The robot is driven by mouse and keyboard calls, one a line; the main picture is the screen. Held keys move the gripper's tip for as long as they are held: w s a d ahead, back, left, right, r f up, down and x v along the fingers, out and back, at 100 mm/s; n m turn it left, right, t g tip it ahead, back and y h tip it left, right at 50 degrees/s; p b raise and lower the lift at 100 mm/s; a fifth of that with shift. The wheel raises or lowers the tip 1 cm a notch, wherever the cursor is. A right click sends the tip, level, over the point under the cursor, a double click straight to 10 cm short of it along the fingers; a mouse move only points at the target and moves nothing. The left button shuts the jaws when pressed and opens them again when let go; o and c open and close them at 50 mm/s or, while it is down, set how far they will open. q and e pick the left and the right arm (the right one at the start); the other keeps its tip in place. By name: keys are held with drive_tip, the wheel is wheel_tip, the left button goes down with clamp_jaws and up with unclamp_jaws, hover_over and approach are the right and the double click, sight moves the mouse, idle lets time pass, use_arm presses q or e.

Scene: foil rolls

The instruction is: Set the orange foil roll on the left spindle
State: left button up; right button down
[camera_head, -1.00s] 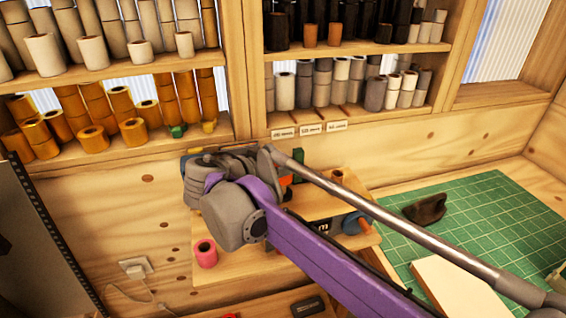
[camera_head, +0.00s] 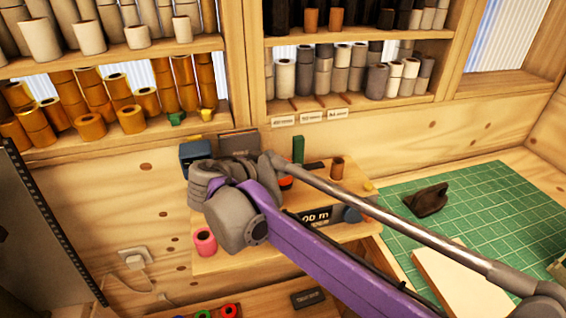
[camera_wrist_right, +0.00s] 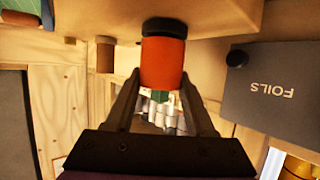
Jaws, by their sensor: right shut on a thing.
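The orange foil roll (camera_wrist_right: 163,62) is between the two fingers of my right gripper (camera_wrist_right: 161,76) in the right wrist view, which looks upside down. The gripper is shut on it. A black round piece (camera_wrist_right: 164,27) sits at the roll's end toward the wooden board; whether the roll is around a spindle cannot be told. In the head view, a bit of orange (camera_head: 286,183) shows behind my purple arm, which hides the gripper fingers. I cannot clearly make out the left spindle. My left gripper is not in view.
A brown roll (camera_head: 337,167) and a pink roll (camera_head: 205,242) stand on the wooden board. A blue box (camera_head: 195,155) and a grey FOILS panel (camera_wrist_right: 277,85) are close to the gripper. A green cutting mat (camera_head: 480,215) lies to the right.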

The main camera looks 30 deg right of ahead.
drive_tip(key=shift+c, duration=0.9)
unclamp_jaws()
drive_tip(key=v, duration=1.1)
drive_tip(key=shift+d, duration=0.1)
